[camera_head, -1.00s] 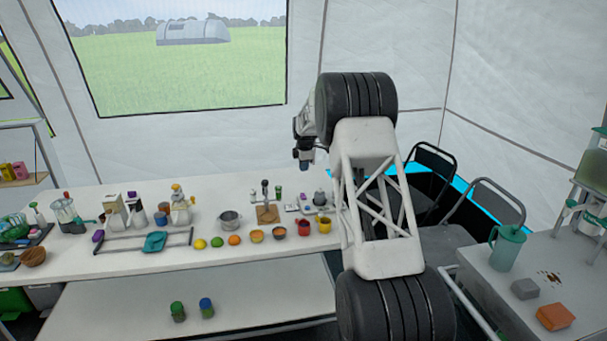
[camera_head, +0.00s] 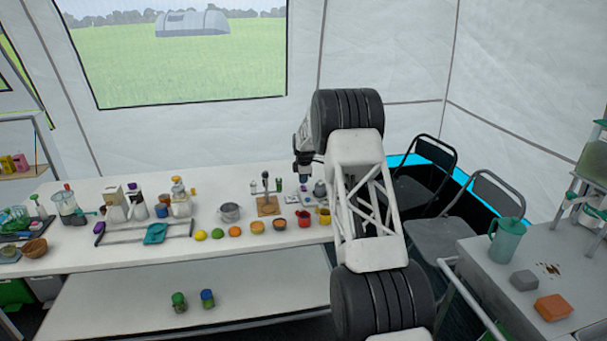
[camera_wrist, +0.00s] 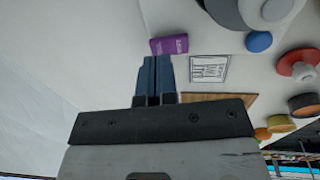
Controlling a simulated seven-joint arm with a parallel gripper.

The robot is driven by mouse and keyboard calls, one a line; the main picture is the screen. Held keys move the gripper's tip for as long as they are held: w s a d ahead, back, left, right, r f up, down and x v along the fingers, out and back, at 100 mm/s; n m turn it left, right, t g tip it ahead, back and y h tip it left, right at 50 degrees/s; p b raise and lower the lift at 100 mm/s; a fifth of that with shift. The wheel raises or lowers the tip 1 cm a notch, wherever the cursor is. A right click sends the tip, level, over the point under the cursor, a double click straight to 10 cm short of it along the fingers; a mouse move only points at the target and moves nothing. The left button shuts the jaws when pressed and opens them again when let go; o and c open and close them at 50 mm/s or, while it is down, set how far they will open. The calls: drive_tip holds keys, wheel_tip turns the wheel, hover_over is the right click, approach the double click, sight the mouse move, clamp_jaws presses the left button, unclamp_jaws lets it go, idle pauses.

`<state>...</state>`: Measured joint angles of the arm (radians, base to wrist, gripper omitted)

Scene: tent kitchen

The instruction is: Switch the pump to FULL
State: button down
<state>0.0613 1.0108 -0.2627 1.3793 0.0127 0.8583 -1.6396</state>
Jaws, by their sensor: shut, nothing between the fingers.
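My gripper (camera_head: 303,176) is over the back of the long white table, near its right end; my arm hides part of that end. In the wrist view my gripper's blue-grey fingers (camera_wrist: 155,64) are shut and empty. No part is clearly readable as the pump or a FULL mark. A grey round-topped device (camera_head: 320,188) stands below and right of the gripper. In the wrist view a grey rounded body (camera_wrist: 232,12) with a blue knob (camera_wrist: 259,41) is at the top, apart from the fingers. A small stand with levers (camera_head: 265,190) sits on a wooden base left of the gripper.
In the wrist view, a purple box (camera_wrist: 169,45) lies just beyond the fingertips, with a printed white card (camera_wrist: 209,69) beside it. A red cup (camera_head: 304,218), yellow mug (camera_head: 325,217) and several bowls line the table front.

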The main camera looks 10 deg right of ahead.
sight(303, 188)
drive_tip(key=shift+w+f, duration=0.2)
drive_tip(key=shift+f, duration=0.8)
drive_tip(key=shift+f, duration=0.1)
